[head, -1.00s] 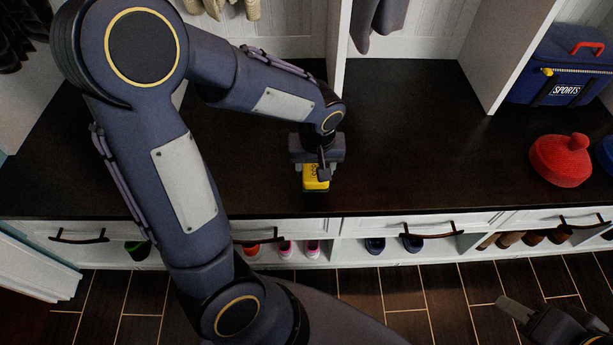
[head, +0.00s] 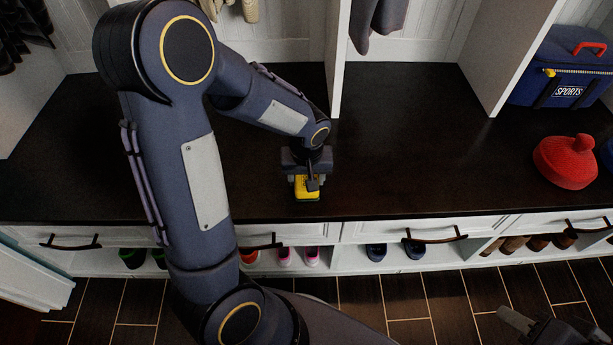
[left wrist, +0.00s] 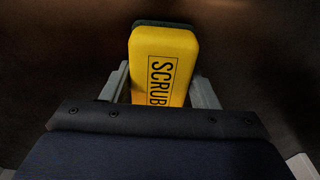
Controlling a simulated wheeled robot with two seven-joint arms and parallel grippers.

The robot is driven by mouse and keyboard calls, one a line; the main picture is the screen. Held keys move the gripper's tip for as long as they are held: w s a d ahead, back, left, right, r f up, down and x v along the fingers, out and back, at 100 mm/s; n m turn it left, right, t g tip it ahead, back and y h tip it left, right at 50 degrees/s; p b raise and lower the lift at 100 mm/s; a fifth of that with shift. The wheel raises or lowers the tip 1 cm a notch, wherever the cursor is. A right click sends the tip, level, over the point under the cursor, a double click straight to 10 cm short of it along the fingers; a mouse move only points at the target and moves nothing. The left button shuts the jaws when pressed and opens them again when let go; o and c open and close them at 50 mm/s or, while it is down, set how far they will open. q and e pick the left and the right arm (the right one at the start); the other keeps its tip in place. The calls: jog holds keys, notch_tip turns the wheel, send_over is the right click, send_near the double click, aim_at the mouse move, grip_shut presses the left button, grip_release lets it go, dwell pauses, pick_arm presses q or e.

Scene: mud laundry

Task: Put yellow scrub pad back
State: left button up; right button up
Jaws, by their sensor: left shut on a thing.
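The yellow scrub pad (head: 306,188) is held by my left gripper (head: 307,184) near the front edge of the dark bench top (head: 400,150). In the left wrist view the pad (left wrist: 162,62) shows a yellow face with the word SCRUB and a dark layer behind it. The left fingers (left wrist: 160,88) stand on both sides of it, shut on it. Whether the pad touches the bench top is hard to tell. My right gripper (head: 515,320) is at the lower right, over the floor, only partly in view.
White drawers (head: 390,232) with dark handles and shoe cubbies run below. The middle of the bench top is clear. White dividers (head: 335,55) rise at the back.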

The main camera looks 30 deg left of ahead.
pick_arm(q)
jog(key=o, duration=1)
jog(key=shift+c, duration=0.2)
jog(key=shift+r+p, duration=0.4)
jog(key=shift+r, duration=0.05)
notch_tip(320, 180, up, 11)
jog(key=s+p, duration=0.1)
jog(key=p, duration=0.3)
jog(key=s+d+r+m+t+h, duration=0.2)
jog(key=s+r, duration=0.2)
jog(key=s, duration=0.4)
jog(key=s+d+r+m+t+h, duration=0.2)
jog(key=s+r, duration=0.1)
jog(key=s, duration=0.5)
jog(key=shift+r+m+h, duration=0.3)
jog(key=shift+r, duration=0.05)
jog(key=shift+d, duration=0.1)
